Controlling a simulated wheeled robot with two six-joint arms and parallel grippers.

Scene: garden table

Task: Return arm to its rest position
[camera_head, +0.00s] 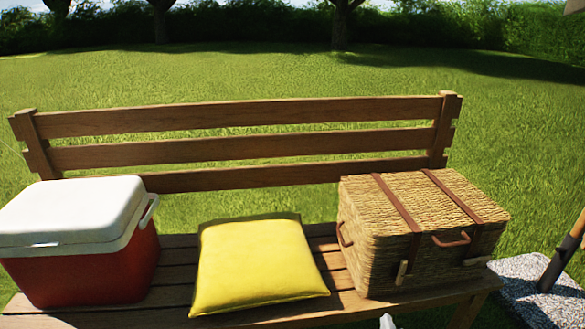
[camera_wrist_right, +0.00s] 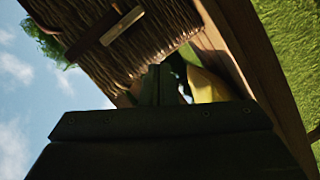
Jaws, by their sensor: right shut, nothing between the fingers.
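Only a small pale tip of my right gripper (camera_head: 387,321) shows at the bottom edge of the head view, in front of the bench. In the right wrist view the dark fingers of my right gripper (camera_wrist_right: 160,85) are shut with nothing between them. They point toward the gap beside the wicker basket (camera_wrist_right: 145,50), close to the bench. I cannot tell the exact distance from the fingers to the basket. My left gripper is not in view.
The wooden bench (camera_head: 180,250) carries a red and white cooler (camera_head: 85,265), a yellow cushion (camera_head: 255,265) and the wicker basket (camera_head: 385,250). A stone slab (camera_head: 520,272) and a dark-tipped tool (camera_head: 565,255) are at the right. Open lawn (camera_head: 250,75) lies behind.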

